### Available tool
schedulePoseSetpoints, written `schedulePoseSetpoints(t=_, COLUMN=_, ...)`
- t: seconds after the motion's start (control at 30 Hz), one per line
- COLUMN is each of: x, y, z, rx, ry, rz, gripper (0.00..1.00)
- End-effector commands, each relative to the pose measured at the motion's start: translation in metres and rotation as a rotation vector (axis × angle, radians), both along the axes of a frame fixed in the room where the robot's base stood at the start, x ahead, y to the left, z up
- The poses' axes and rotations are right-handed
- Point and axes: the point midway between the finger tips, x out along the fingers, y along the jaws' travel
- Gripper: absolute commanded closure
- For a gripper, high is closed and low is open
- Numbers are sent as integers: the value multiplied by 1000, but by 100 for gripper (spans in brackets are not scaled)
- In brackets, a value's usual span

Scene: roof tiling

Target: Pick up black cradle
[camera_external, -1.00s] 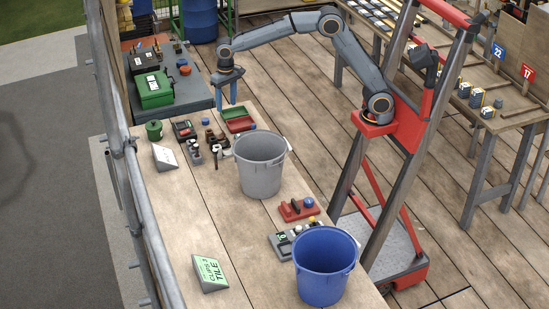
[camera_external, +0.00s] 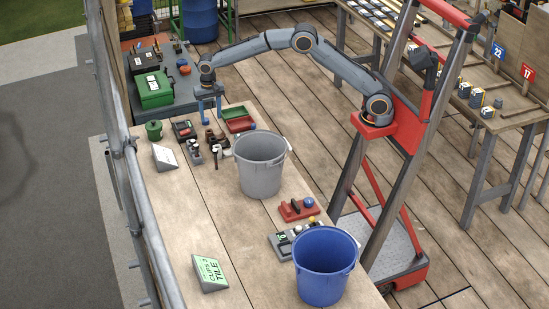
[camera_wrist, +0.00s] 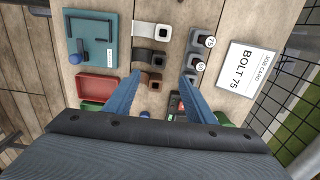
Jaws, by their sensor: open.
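The black cradle (camera_wrist: 142,57) lies on the wooden table in the middle of a row, between a white cradle (camera_wrist: 145,31) and a brown cradle (camera_wrist: 146,80) in the wrist view. In the external view the black cradle (camera_external: 213,142) is small and crowded among its neighbours. My gripper (camera_wrist: 161,76) is open and empty, its blue fingers pointing down over the row. Its fingertips appear nearest the brown cradle, with the black one just beyond them in the wrist view. In the external view my gripper (camera_external: 209,121) hangs above the row's far end.
Grey numbered holders (camera_wrist: 197,65) and a BOLT 75 job card (camera_wrist: 252,70) are on the right in the wrist view. A teal tray (camera_wrist: 90,28) and a red tray (camera_wrist: 97,89) are on the left. A grey bucket (camera_external: 262,172) stands close to the row.

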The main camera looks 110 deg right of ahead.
Motion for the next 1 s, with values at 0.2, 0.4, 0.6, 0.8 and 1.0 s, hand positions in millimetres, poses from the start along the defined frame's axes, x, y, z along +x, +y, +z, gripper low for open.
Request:
schedulePoseSetpoints(t=0.2, x=-1, y=1, z=-58, rx=1, ry=3, rz=1, gripper=50)
schedulePoseSetpoints(t=0.4, x=-1, y=0, z=-79, rx=1, ry=2, rz=1, gripper=50)
schedulePoseSetpoints(t=0.6, x=-1, y=0, z=-98, rx=1, ry=2, rz=1, gripper=50)
schedulePoseSetpoints(t=0.8, x=-4, y=0, z=-122, rx=1, ry=3, rz=1, gripper=50)
schedulePoseSetpoints(t=1.0, x=-3, y=-1, z=-143, rx=0, ry=1, rz=1, gripper=50)
